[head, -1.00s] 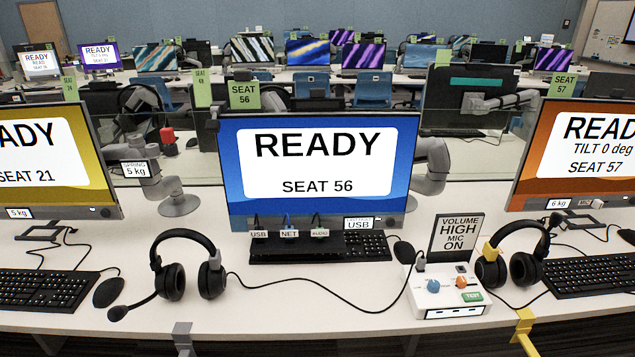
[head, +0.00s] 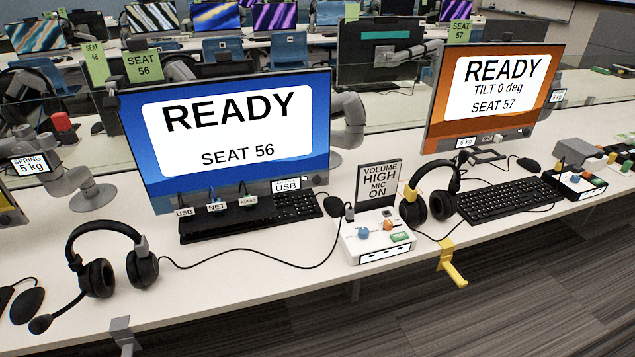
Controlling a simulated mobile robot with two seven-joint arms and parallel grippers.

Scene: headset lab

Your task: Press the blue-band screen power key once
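The blue screen (head: 232,135) stands upright on the white desk, left of centre. It is lit and reads READY, SEAT 56. Neither of my grippers is in view.
An orange SEAT 57 screen (head: 490,100) stands to the right. In front are a keyboard (head: 225,224), a white control box (head: 378,240), and headsets left (head: 100,275) and right (head: 413,210). A yellow hook (head: 452,265) juts from the desk edge.

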